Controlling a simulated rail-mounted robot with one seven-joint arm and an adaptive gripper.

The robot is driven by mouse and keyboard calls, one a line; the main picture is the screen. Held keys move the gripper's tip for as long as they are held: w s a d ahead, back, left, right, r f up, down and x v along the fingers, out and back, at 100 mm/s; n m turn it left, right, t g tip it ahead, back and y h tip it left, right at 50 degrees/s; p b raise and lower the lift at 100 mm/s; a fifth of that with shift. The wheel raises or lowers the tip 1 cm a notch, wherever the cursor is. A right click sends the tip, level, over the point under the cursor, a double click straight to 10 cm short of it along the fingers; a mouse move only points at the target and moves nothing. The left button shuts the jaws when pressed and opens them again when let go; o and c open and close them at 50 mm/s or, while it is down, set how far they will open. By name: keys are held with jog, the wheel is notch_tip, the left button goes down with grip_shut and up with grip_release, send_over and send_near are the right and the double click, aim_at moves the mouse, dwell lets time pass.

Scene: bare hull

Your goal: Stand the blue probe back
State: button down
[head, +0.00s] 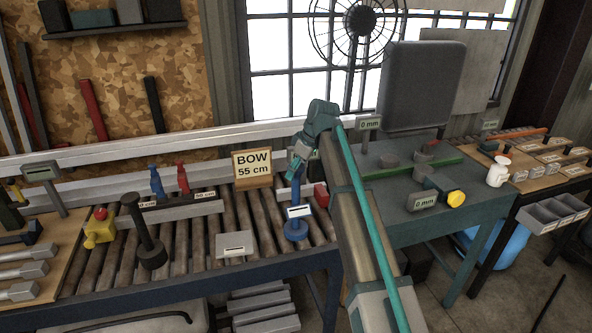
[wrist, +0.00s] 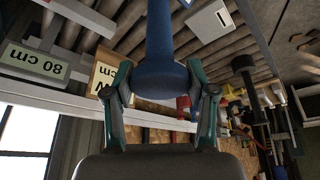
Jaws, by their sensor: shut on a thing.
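The blue probe (head: 296,230) has a round foot, a stem and a wider upper end. It is roughly upright at the right end of the roller table (head: 225,284); I cannot tell whether its foot touches the rollers. My gripper (head: 299,163) is above it, shut on its upper end. In the wrist view the blue probe (wrist: 160,42) is between the two fingers of my gripper (wrist: 160,88), and its far end runs out of the picture. A small white label (head: 299,212) shows in front of the stem in the head view.
The "BOW 55 cm" sign (head: 253,169) stands behind, left of the probe. A red block (head: 321,195) is close on its right. A grey box (head: 236,244) lies to the left.

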jog(key=shift+f, duration=0.4)
jog(key=shift+f, duration=0.2)
jog(key=shift+c, duration=1.8)
grip_release()
jog(key=shift+s, duration=0.1)
jog(key=shift+r, duration=0.1)
jog(key=b+v, duration=0.3)
jog(key=v, duration=0.9)
jog(key=shift+r, duration=0.1)
